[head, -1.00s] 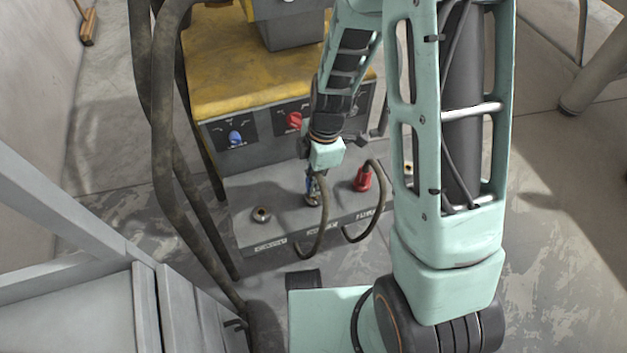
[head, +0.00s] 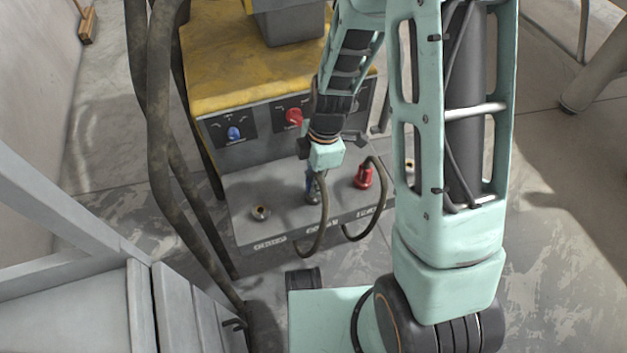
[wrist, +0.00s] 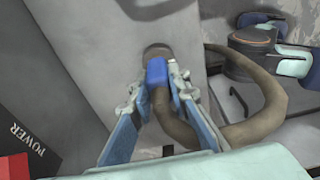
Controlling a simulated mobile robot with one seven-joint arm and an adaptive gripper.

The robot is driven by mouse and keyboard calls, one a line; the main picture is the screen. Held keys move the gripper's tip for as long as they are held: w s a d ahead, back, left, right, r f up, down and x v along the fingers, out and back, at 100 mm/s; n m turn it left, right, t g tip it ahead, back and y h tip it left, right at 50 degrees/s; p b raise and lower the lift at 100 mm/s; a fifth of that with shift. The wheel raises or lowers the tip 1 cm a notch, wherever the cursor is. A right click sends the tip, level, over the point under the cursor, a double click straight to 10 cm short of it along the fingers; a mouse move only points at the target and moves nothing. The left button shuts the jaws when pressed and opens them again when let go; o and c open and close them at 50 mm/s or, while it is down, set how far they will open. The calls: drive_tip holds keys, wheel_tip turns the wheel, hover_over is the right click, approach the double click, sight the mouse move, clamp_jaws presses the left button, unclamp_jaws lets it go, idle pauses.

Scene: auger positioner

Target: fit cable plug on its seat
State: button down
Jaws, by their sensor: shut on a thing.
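The blue cable plug (wrist: 157,70) is between the fingers of my gripper (wrist: 158,84), which is shut on it. In the head view my gripper (head: 314,180) is over the middle of the grey lower ledge, and the plug shows only as a small blue patch. A dark round seat (wrist: 158,52) shows at the far end of the plug in the wrist view. I cannot tell whether the plug is fully down in it. The plug's dark cable (wrist: 265,85) loops out to the right. An empty metal seat (head: 261,213) is on the ledge to the left.
A red plug (head: 364,178) with its own cable stands on the ledge to the right. Behind the ledge is the panel with a blue knob (head: 234,133) and a red knob (head: 294,116), under a yellow top (head: 230,75). Thick hanging hoses (head: 160,130) are on the left.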

drive_tip(key=shift+f+b, duration=0.55)
drive_tip(key=shift+f, duration=0.15)
drive_tip(key=c, duration=1.7)
unclamp_jaws()
drive_tip(key=shift+c, duration=0.2)
drive_tip(key=shift+r, duration=0.1)
drive_tip(key=r, duration=0.4)
drive_tip(key=d+r, duration=0.1)
drive_tip(key=r, duration=0.7)
drive_tip(key=shift+w+d, duration=0.15)
drive_tip(key=shift+w, duration=0.05)
